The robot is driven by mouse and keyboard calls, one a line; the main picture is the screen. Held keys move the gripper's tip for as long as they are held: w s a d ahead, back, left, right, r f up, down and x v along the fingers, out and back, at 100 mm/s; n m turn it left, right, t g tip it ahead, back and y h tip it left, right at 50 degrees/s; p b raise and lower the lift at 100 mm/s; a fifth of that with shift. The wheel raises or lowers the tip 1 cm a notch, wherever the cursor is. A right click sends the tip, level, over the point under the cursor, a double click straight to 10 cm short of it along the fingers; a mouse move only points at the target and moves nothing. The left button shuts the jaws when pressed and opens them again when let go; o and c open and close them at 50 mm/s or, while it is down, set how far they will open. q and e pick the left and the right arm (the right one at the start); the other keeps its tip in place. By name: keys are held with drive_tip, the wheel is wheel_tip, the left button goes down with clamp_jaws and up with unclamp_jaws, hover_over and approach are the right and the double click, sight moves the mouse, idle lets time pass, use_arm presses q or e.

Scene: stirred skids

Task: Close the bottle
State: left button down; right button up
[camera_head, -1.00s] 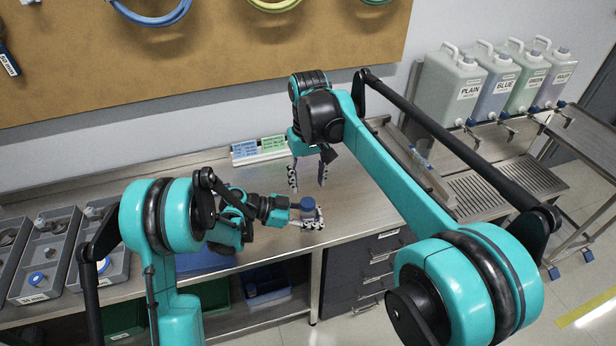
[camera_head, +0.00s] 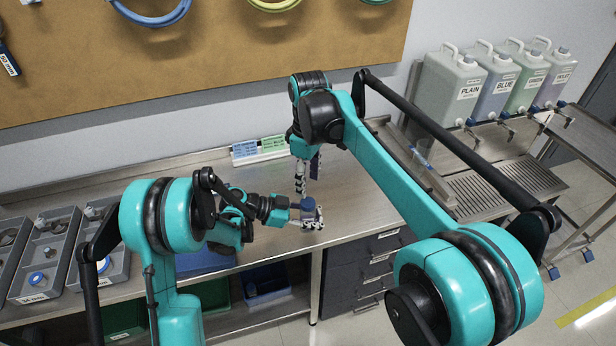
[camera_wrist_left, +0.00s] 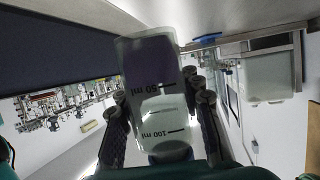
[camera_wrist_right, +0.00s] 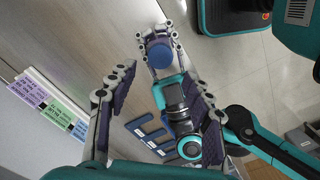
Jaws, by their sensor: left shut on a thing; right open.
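A bottle with 50 ml and 100 ml marks (camera_wrist_left: 155,95) fills the middle of the left wrist view, with dark purple contents at its base end. My left gripper (camera_head: 310,220) is shut around it near the bench's front edge. A round blue cap (camera_wrist_right: 160,52) covers the bottle's top in the right wrist view and also shows in the head view (camera_head: 307,204). Whether it is fully tightened cannot be told. My right gripper (camera_wrist_right: 156,78) is open and empty, pointing down above and behind the bottle, apart from the cap.
A holder with blue and green cards (camera_head: 260,149) stands against the wall. Grey trays (camera_head: 45,250) with small items are at the left. Labelled jugs (camera_head: 500,75) stand at the right. The bench (camera_head: 350,205) right of the bottle is clear.

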sight(308, 202)
wheel_tip(308, 202, down, 7)
drive_tip(key=shift+f, duration=0.15)
idle(0.4)
clamp_jaws()
drive_tip(key=m, duration=0.5)
drive_tip(key=shift+o, duration=0.4)
unclamp_jaws()
drive_tip(key=shift+r, duration=2.3)
